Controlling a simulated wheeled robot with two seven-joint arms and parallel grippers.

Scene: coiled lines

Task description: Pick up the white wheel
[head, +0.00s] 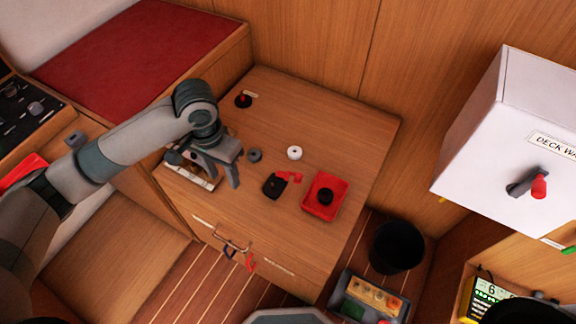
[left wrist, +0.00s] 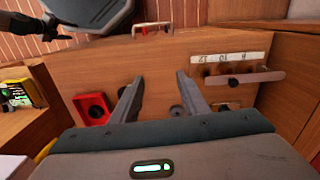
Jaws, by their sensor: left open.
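The white wheel (head: 294,152) is a small ring-shaped disc lying on the wooden cabinet top, right of my left gripper in the head view. My left gripper (head: 221,178) is open and empty above the cabinet's front left part, apart from the wheel. I cannot make out the white wheel in that view; the gripper's body covers part of the top.
A grey wheel (head: 254,155) lies between my left gripper and the white wheel. A black piece with red parts (head: 273,186) and a red tray (head: 338,206) holding a black wheel are nearby. A slotted rack (head: 183,178) stands at the left edge. A black bin (head: 397,246) stands on the floor.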

